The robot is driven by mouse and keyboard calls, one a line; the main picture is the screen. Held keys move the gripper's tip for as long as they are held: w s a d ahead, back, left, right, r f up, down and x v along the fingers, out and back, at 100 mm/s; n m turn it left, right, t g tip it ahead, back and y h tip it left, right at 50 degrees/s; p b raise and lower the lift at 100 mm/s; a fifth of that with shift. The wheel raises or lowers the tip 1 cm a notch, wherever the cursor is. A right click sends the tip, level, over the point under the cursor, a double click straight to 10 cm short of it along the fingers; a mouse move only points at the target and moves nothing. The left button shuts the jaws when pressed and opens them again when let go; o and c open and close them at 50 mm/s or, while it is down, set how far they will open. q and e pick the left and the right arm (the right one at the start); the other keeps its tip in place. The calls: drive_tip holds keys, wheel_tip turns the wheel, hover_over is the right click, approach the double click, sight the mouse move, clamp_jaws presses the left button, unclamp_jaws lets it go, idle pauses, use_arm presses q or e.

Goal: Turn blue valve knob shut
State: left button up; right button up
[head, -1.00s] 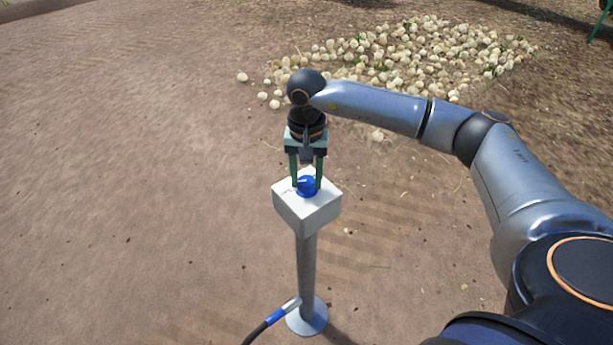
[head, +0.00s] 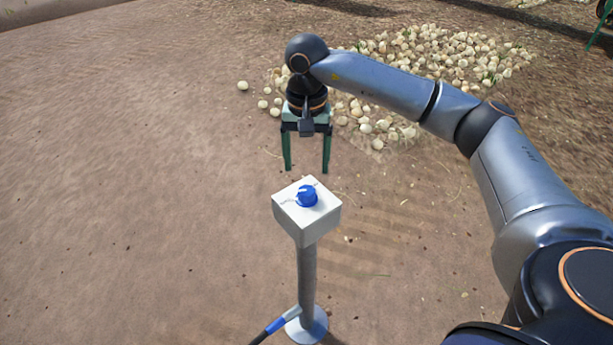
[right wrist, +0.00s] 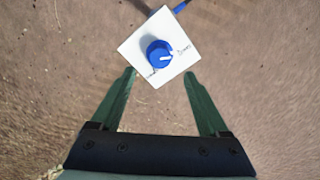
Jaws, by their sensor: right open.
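The blue valve knob (head: 307,196) sits on top of a white box (head: 305,222) on a grey post. Printed labels lie on the box top on either side of the knob. The knob also shows in the right wrist view (right wrist: 159,54), with a white pointer mark turned toward the label on its right; the lettering is too small to read surely. My right gripper (head: 306,170) is open and empty, pointing down, above and behind the box. Its green fingers are apart from the knob. In the right wrist view the fingertips (right wrist: 160,74) reach near the box's lower edge. My left gripper is not in view.
The grey post (head: 307,275) stands on a round base (head: 307,326), with a blue-and-black hose (head: 274,326) joined low on it. A pile of pale onions (head: 430,65) lies on the ground behind. The dirt ground at left is clear.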

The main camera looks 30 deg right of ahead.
wheel_tip(320, 180, up, 5)
drive_tip(key=shift+f, duration=0.1)
idle(0.6)
